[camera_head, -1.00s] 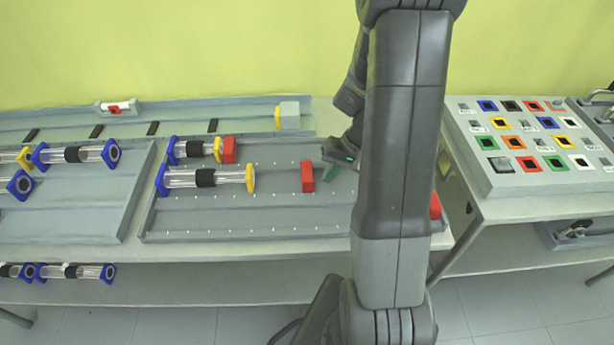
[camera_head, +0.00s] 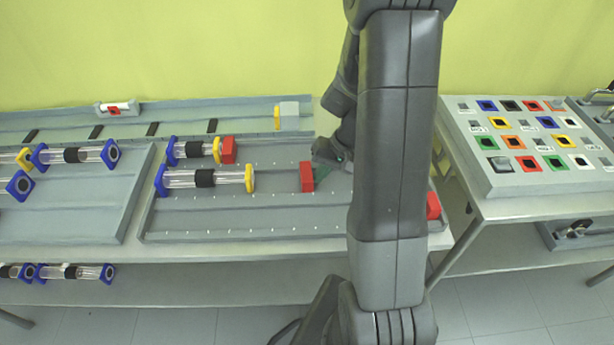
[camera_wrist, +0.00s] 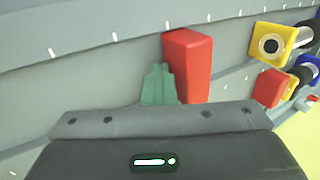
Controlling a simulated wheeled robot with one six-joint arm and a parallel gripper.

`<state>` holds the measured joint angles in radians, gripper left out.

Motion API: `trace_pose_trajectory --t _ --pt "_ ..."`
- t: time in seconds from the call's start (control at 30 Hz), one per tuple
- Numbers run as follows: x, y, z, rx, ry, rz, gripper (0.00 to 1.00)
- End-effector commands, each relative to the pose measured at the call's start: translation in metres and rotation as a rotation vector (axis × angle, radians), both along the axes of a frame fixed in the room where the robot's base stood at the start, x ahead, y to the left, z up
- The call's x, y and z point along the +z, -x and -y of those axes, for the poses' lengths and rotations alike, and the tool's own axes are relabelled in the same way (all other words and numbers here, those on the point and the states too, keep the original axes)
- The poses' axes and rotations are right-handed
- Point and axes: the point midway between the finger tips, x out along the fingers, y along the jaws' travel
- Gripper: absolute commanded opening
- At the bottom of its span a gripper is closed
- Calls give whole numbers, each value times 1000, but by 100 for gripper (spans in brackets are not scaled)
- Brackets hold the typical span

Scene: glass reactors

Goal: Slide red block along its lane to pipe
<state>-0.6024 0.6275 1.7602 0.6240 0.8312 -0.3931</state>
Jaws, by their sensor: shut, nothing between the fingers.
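A red block (camera_head: 307,177) stands in the middle lane of the grey tray (camera_head: 250,236), apart from the pipe to its left. It also shows in the wrist view (camera_wrist: 190,62). The pipe (camera_head: 205,178) is clear with a black band, a blue end and a yellow end; the yellow end faces the block across a gap. My gripper (camera_head: 322,178), with green fingertips, is shut and empty at the block's right side. In the wrist view the fingertips (camera_wrist: 159,85) are close beside the block; whether they touch cannot be told.
A second red block (camera_head: 228,150) stands against the upper pipe (camera_head: 193,150). A third red block (camera_head: 433,206) is at the tray's right end. A panel of coloured squares (camera_head: 525,140) stands to the right. The lane between block and pipe is clear.

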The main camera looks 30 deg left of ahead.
Motion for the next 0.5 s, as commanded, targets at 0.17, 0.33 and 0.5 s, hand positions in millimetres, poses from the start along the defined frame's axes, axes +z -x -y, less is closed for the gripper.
trace_pose_trajectory --t 0.17,0.33,0.5 --pt "0 5 -7 1 -2 -4 0" --pt "0 7 -11 0 -3 -5 0" --pt "0 10 -16 1 -3 -4 0"
